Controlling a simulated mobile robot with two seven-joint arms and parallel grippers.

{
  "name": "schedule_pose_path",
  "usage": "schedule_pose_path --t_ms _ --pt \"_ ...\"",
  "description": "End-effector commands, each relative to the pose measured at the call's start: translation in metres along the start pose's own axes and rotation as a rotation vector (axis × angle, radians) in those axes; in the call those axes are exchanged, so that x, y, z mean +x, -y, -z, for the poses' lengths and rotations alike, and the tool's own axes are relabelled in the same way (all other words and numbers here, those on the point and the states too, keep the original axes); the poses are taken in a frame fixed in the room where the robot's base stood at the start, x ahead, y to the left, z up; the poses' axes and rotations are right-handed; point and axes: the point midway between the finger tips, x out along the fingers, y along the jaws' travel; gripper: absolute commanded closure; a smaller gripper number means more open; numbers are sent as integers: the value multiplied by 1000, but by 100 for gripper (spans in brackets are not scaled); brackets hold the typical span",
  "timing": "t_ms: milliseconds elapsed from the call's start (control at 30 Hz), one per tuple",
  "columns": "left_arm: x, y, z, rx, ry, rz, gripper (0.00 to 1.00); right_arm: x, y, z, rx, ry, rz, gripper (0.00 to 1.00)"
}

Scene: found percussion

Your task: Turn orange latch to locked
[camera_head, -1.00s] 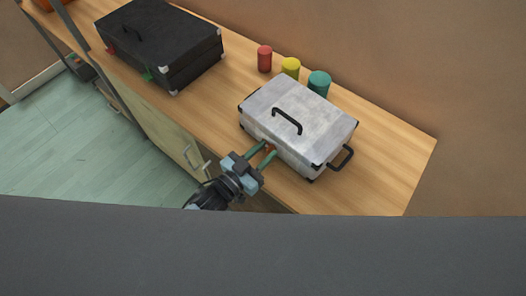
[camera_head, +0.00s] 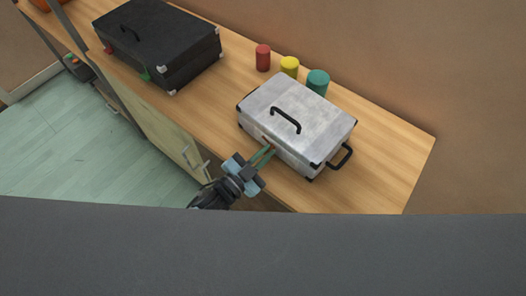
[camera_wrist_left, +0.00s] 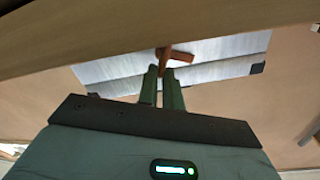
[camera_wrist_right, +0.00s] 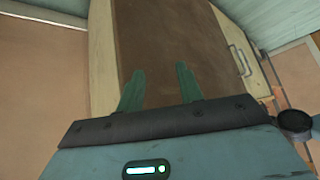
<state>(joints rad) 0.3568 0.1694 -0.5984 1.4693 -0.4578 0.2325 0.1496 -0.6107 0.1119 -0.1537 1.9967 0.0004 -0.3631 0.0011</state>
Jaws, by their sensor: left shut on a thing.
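The orange latch (camera_wrist_left: 178,54) is on the front face of the silver case (camera_head: 310,118), which stands on the wooden counter. In the left wrist view the latch has a short stem and an arm pointing right. My left gripper (camera_head: 269,149) reaches the case front from below left. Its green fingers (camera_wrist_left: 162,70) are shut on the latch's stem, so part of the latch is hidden. In the head view the latch is mostly hidden by the fingertips. My right gripper (camera_wrist_right: 160,85) has its fingers apart with nothing between them; it is outside the head view.
A black case (camera_head: 160,45) with red and green latches stands farther left on the counter (camera_head: 380,180). Red (camera_head: 263,58), yellow (camera_head: 289,67) and teal (camera_head: 318,82) cylinders stand behind the silver case. The cabinet front with handles (camera_head: 190,155) is below the counter edge.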

Motion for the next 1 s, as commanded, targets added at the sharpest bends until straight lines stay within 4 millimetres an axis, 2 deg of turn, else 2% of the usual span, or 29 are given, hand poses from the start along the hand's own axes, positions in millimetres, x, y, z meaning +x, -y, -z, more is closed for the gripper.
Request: schedule_pose_path --t_ms 400,433,600,867,1000 --pt "0 -1 0 58 1 0 100 3 0 4 1 -9 -1 64" --pt "0 -1 0 57 1 0 92 3 0 5 0 -10 -1 64" --pt "0 -1 0 57 1 0 71 5 -1 7 0 -15 -2 64" --pt "-1 -1 0 56 1 0 71 4 -1 7 0 -14 -1 64" --pt "-11 -2 -1 55 3 -1 71 4 0 6 0 -11 -1 64"
